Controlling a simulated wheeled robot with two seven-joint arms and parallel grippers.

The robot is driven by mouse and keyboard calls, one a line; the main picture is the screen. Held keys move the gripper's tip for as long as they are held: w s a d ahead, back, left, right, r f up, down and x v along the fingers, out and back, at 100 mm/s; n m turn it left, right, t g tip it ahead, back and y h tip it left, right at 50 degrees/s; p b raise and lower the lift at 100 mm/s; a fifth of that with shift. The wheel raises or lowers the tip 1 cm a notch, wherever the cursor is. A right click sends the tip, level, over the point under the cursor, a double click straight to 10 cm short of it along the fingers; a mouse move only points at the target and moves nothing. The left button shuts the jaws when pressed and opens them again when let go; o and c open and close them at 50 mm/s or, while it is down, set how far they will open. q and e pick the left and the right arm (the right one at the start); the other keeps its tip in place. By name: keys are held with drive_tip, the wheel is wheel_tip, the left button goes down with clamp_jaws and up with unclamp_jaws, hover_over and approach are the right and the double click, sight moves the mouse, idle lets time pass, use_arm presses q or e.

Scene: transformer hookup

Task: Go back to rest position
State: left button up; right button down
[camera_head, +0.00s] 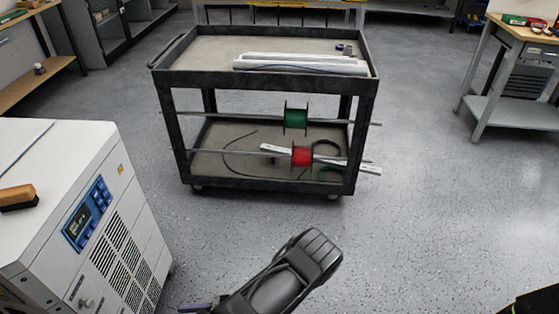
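A dark grey link of one of my arms reaches up from the bottom edge, in the middle of the head view. I cannot tell which arm it belongs to. No gripper fingers can be made out in the view, so neither gripper can be placed. The link stands over bare floor, in front of the black cart (262,78) and to the right of the white cabinet (70,160), apart from both in the picture.
The cabinet has a blue control panel (88,213) and a brown-handled object (17,195) on top. The cart carries white lengths (300,64), a green spool (296,118) and a red spool (302,157). A workbench (515,115) stands right. The floor (430,220) between is clear.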

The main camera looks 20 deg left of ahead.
use_arm(q)
drive_tip(key=s+d+f+n+h+b, duration=0.25)
drive_tip(key=s+d+f+h, duration=0.2)
drive_tip(key=d+f, duration=0.25)
drive_tip(key=s+d+f+n+h+b, duration=0.1)
drive_tip(key=s+d+f+n+h, duration=0.3)
drive_tip(key=d+f, duration=0.3)
drive_tip(key=w+d+f+n+t+h+b, duration=0.3)
drive_tip(key=d+f+h+b, duration=0.35)
drive_tip(key=d, duration=0.55)
drive_tip(key=w+d+f+n+t+h+b, duration=0.1)
drive_tip(key=w+d+n+t+h+b, duration=0.15)
drive_tip(key=w+b, duration=0.4)
drive_tip(key=w+d+f+n+t+h+b, duration=0.1)
drive_tip(key=w+d+n+t+b, duration=0.25)
drive_tip(key=w+b, duration=0.3)
use_arm(e)
wheel_tip(320, 180, down, 22)
drive_tip(key=w+d+f, duration=0.1)
drive_tip(key=w+d, duration=0.1)
use_arm(q)
wheel_tip(320, 180, up, 30)
drive_tip(key=s+d+p, duration=0.1)
drive_tip(key=p, duration=2.9)
drive_tip(key=shift+s+f, duration=0.2)
drive_tip(key=shift+s, duration=0.15)
use_arm(e)
wheel_tip(320, 180, up, 30)
drive_tip(key=s+a, duration=0.2)
